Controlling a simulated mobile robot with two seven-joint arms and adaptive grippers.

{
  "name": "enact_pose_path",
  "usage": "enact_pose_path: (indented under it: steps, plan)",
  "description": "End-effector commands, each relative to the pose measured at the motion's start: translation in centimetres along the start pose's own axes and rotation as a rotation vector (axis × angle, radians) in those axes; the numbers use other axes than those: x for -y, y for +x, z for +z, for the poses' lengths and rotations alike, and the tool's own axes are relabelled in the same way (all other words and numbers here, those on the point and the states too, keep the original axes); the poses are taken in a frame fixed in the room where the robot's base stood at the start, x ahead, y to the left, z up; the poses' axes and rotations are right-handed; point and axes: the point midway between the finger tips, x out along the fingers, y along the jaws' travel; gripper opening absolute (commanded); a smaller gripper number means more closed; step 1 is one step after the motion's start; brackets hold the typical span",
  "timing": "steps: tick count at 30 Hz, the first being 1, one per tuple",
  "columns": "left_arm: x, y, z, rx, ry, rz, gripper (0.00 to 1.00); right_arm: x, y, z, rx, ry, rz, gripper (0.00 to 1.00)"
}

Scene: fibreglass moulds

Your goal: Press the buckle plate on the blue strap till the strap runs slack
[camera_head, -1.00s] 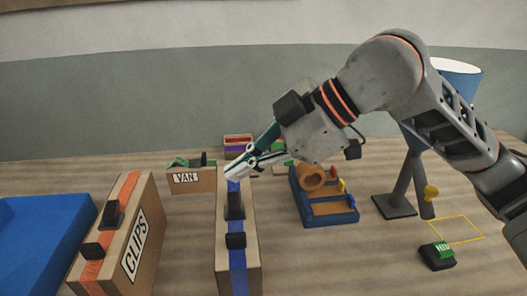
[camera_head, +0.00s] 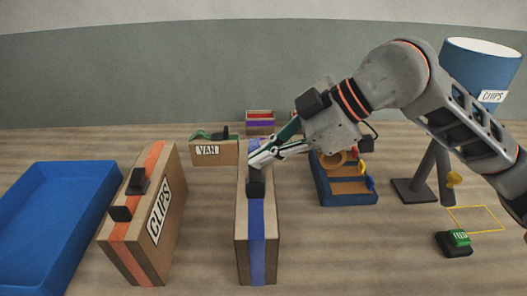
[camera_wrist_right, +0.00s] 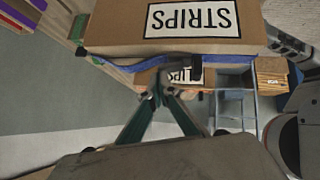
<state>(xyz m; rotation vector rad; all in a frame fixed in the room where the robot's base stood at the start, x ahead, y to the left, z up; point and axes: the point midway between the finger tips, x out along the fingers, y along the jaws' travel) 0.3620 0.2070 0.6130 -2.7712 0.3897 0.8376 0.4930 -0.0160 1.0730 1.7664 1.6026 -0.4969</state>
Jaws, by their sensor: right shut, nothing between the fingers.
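The blue strap (camera_head: 257,235) runs along the top and down the near end of a tall cardboard box (camera_head: 243,225). A black buckle part (camera_head: 256,184) sits on the strap. My right gripper (camera_head: 256,163) is over the box top just beyond that part, fingers shut and empty, and hides some of the strap. In the right wrist view the strap (camera_wrist_right: 150,59) lies along the edge of the box labelled STRIPS (camera_wrist_right: 190,20), with a black part (camera_wrist_right: 195,68) beside the fingertips (camera_wrist_right: 162,88). Whether the fingers touch the buckle, I cannot tell. My left gripper is not in view.
Left stand a CLIPS box (camera_head: 175,200) with an orange strap and a blue tray (camera_head: 60,180). A VAN box (camera_head: 213,152) is behind.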

Motion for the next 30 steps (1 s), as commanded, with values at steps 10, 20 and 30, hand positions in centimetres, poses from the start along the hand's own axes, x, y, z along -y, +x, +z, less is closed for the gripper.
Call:
enact_pose_path:
  steps: [10, 20, 30]
  plan:
    - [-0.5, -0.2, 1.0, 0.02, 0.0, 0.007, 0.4, 0.4, -0.1, -0.1, 0.002, 0.001, -0.001, 0.0]
    - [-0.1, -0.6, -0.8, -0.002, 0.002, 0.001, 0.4, 1.2, -0.7, -0.6, 0.002, 0.0, 0.0, 0.0]
    - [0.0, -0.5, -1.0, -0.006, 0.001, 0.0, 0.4, 1.2, -0.6, -0.6, 0.002, 0.001, 0.0, 0.0]
